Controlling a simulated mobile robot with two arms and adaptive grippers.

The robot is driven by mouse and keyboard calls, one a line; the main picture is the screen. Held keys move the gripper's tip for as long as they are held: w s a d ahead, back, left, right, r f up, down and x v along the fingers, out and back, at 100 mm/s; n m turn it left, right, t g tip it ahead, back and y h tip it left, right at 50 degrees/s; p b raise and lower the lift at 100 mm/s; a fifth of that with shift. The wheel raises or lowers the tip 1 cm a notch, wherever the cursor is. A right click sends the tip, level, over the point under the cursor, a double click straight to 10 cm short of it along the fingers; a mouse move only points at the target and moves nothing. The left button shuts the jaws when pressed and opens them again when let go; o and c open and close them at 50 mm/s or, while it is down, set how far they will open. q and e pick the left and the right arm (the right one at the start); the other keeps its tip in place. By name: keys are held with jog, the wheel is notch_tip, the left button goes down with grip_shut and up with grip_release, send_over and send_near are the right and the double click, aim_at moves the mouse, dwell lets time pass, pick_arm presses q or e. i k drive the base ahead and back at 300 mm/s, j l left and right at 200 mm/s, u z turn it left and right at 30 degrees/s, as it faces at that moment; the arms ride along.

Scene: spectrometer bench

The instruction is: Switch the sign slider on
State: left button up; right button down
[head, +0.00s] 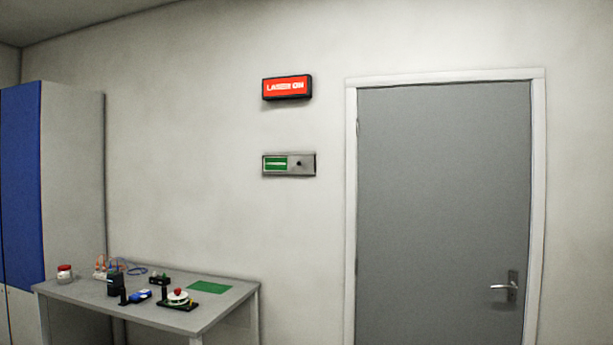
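The sign slider is a grey wall plate (308,169) with a green label (275,163) on its left half and a small dark knob (299,164) on its right half. Above it on the wall, a red sign (287,88) in a black frame reads "LASER ON" and looks bright. Neither of my grippers is in the head view. Nothing covers the plate or the sign.
A grey door (440,200) with a lever handle (505,287) stands shut at right. A blue-fronted cabinet (22,180) stands far left. The wall around the plate is clear.

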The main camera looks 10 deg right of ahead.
aim_at(298, 163)
jog(key=i+l, duration=0.1)
jog(key=i, duration=0.4)
jog(key=i+l+u, duration=0.1)
jog(key=i, duration=0.4)
jog(key=i+l, duration=0.2)
jog(key=i, duration=0.3)
jog(key=i+l+u, duration=0.1)
jog(key=i, duration=0.4)
jog(key=i+l, duration=0.25)
jog(key=i, duration=0.2)
jog(key=i+l+u, duration=0.1)
jog(key=i, duration=0.4)
jog(key=l, duration=0.1)
